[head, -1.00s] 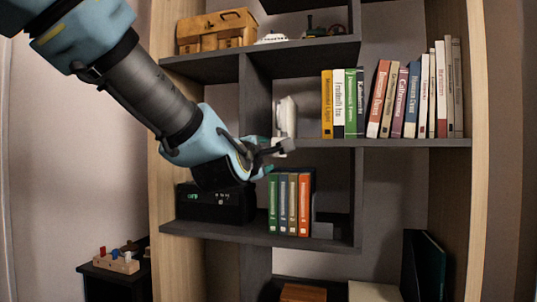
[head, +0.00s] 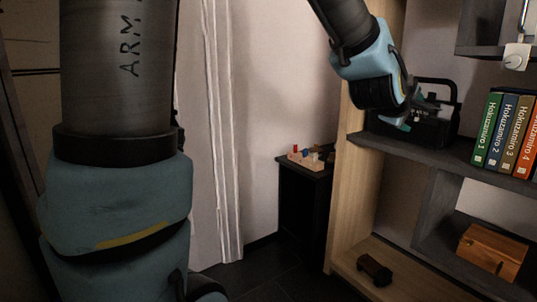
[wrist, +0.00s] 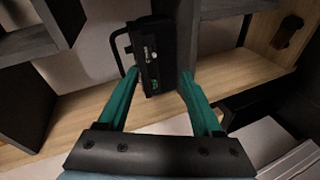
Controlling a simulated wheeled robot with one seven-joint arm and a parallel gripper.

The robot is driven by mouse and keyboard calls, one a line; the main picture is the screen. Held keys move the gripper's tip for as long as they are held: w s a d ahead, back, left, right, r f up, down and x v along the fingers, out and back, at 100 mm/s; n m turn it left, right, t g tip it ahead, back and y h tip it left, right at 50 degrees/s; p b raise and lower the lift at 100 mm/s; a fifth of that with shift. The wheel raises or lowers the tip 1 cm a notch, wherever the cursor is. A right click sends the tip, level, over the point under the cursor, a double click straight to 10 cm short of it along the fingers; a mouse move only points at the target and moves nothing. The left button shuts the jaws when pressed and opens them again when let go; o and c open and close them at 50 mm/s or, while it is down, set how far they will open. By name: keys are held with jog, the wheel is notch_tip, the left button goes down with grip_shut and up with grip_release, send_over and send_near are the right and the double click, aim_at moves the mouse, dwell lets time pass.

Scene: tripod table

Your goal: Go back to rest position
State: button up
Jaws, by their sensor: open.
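My gripper (head: 408,116) is at the upper right in the head view, in front of the shelf's black box with a handle (head: 440,128). In the wrist view my gripper (wrist: 161,74) has its two green fingers spread apart, with nothing held between them. The black box (wrist: 153,58) shows beyond the fingertips, apart from them as far as I can tell. My arm hangs over the scene, and a large part of it fills the left of the head view.
The wooden-sided shelf (head: 352,190) stands at the right, with numbered books (head: 505,128) and a wooden box (head: 493,252). A dark stand (head: 303,205) with a small peg toy (head: 305,160) is beside it. A pale wall and some dark floor lie left of the stand.

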jog(key=w+a+f+m+g+y, duration=0.1)
jog(key=w+a+f+m+y, duration=0.15)
jog(key=a+f, duration=0.6)
jog(key=w+a+f+m+g+y, duration=0.15)
jog(key=a+f+y, duration=0.35)
jog(key=a, duration=0.7)
jog(key=s+a+f+m+g+y, duration=0.1)
jog(key=s+a+f+g, duration=0.3)
jog(key=a, duration=0.5)
jog(key=s+a+f+m+g+y, duration=0.1)
jog(key=s+a+f+m+y, duration=0.1)
jog(key=s+a+f, duration=0.5)
jog(key=w+a+r+p, duration=0.1)
jog(key=a+r+p, duration=0.2)
jog(key=r+p, duration=2.9)
jog(key=shift+w+r+g, duration=0.2)
jog(key=shift+r+g, duration=0.15)
jog(key=shift+r, duration=0.4)
